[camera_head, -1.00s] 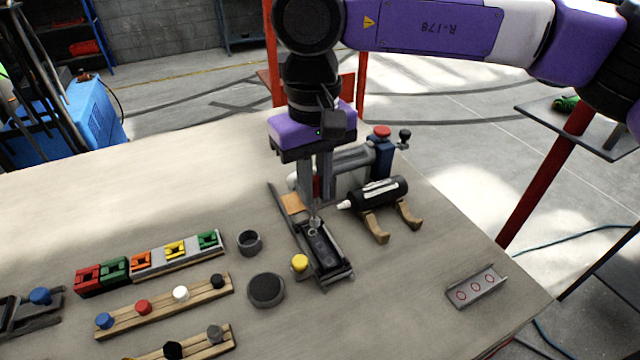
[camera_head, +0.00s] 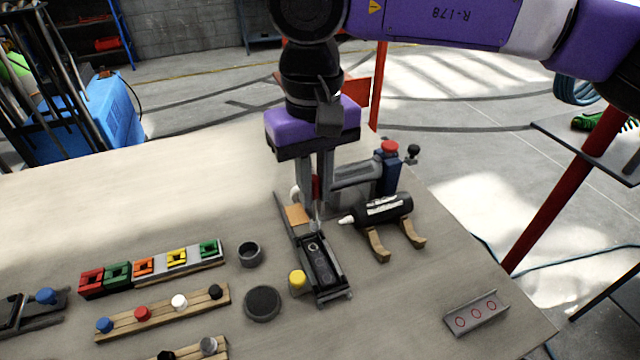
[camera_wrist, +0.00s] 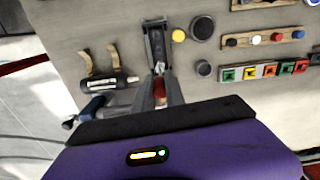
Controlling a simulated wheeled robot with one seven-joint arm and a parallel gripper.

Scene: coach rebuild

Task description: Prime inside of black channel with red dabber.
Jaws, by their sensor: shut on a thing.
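The black channel (camera_head: 322,272) lies in a grey holder on the table, with a small round fitting near its far end. It also shows in the wrist view (camera_wrist: 155,43). My gripper (camera_head: 317,208) points down at the channel's far end and is shut on the red dabber (camera_wrist: 160,91). The fingers hide part of the dabber; its red body shows between them. Its pale tip (camera_head: 318,226) points down near the channel's far end. I cannot tell whether the tip touches the channel.
A black bottle (camera_head: 384,209) lies on a wooden cradle right of the channel, with a clamp-like tool (camera_head: 388,172) behind it. A yellow-capped piece (camera_head: 297,281) and a black disc (camera_head: 263,304) stand close on the left. The table's front right holds a grey marked bracket (camera_head: 476,313).

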